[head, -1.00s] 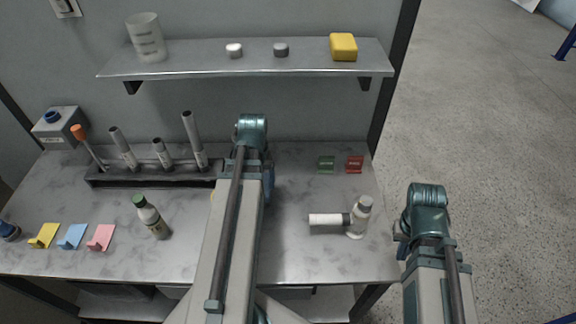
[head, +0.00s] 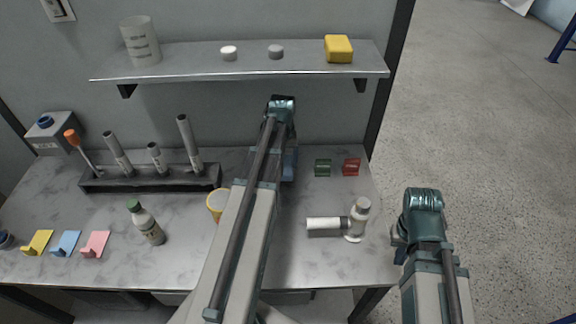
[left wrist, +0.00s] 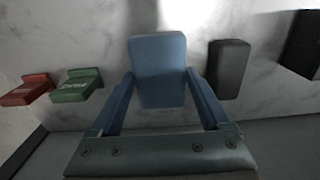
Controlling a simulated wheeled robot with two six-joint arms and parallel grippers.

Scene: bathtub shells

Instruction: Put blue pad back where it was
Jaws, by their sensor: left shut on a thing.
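The blue pad (left wrist: 158,62) stands between the two blue-grey fingers of my left gripper (left wrist: 160,78), which is shut on it. In the head view my left arm covers most of this spot; a bit of blue shows beside its wrist (head: 290,165). I cannot tell whether the pad touches the table. In the left wrist view a green pad (left wrist: 78,85) and a red pad (left wrist: 27,90) lie to its left, and a black block (left wrist: 228,68) to its right, apart from it. My right gripper (head: 400,240) hangs right of the table, its fingers mostly hidden.
A tube rack (head: 150,178) stands at the back left. A green-capped bottle (head: 147,225), a yellow-rimmed jar (head: 217,205) and a white bottle (head: 357,220) with a white cylinder (head: 325,223) stand or lie nearer. A shelf (head: 240,68) hangs above the back.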

